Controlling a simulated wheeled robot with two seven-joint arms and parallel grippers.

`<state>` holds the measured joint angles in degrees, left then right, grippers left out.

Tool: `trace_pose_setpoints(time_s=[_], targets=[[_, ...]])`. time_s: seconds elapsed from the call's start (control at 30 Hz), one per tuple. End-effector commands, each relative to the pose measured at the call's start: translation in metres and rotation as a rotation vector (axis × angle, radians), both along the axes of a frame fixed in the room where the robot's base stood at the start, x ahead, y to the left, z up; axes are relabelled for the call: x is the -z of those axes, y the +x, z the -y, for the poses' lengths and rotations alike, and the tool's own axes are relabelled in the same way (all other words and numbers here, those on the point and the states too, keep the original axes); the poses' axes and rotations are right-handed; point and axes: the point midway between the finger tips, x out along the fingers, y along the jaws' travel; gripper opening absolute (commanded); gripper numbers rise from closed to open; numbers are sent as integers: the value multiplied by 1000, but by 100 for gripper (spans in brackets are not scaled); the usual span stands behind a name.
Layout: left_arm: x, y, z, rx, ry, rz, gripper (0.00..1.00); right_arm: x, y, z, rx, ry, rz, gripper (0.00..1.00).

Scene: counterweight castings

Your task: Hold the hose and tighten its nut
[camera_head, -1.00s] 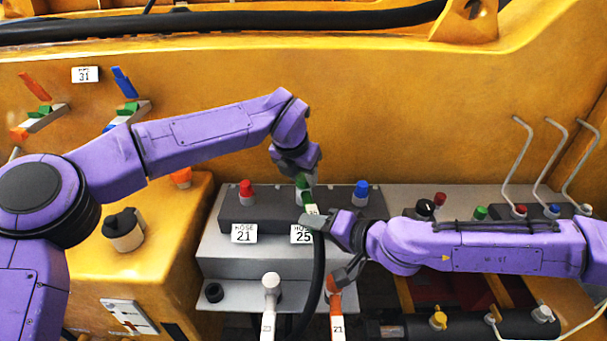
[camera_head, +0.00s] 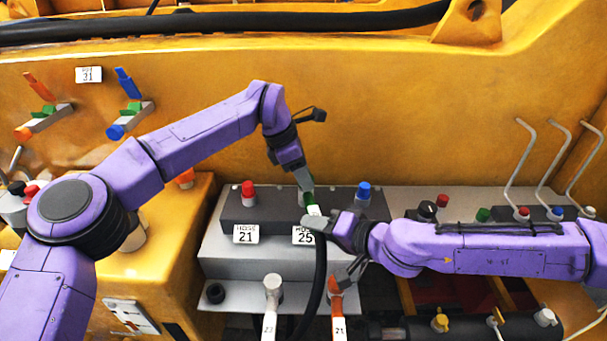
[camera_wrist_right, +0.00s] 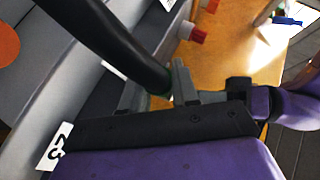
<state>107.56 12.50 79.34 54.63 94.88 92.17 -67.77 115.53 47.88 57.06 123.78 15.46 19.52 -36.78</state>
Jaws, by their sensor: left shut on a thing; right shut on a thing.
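The black hose (camera_head: 319,268) rises from below to a green fitting (camera_head: 309,199) at the middle of the dark block, above the label 25 (camera_head: 304,235). My left gripper (camera_head: 307,190) comes down from above and is shut on the green nut there. My right gripper (camera_head: 315,221) reaches in from the right and is shut on the hose just below the nut. In the right wrist view the hose (camera_wrist_right: 118,45) runs down to a green ring (camera_wrist_right: 157,100) between grey fingers. The fingers hide most of the nut.
A red cap (camera_head: 249,190) and a blue cap (camera_head: 363,191) stand on the dark block (camera_head: 268,210) either side of the nut. White-handled (camera_head: 272,290) and orange-handled (camera_head: 335,292) levers stand in front. Bent grey rods (camera_head: 526,165) rise at the right.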

Motion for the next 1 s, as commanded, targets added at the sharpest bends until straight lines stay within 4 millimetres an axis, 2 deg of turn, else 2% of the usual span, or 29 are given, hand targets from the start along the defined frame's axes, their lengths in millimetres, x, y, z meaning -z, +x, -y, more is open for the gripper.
trace_pose_setpoints(time_s=[0.4,1.0], targets=[[0,1,1,210,0,0,10,0,1,1,3,0,0,0],[0,1,1,250,-1,-1,10,-1,1,1,3,1,1,0]])
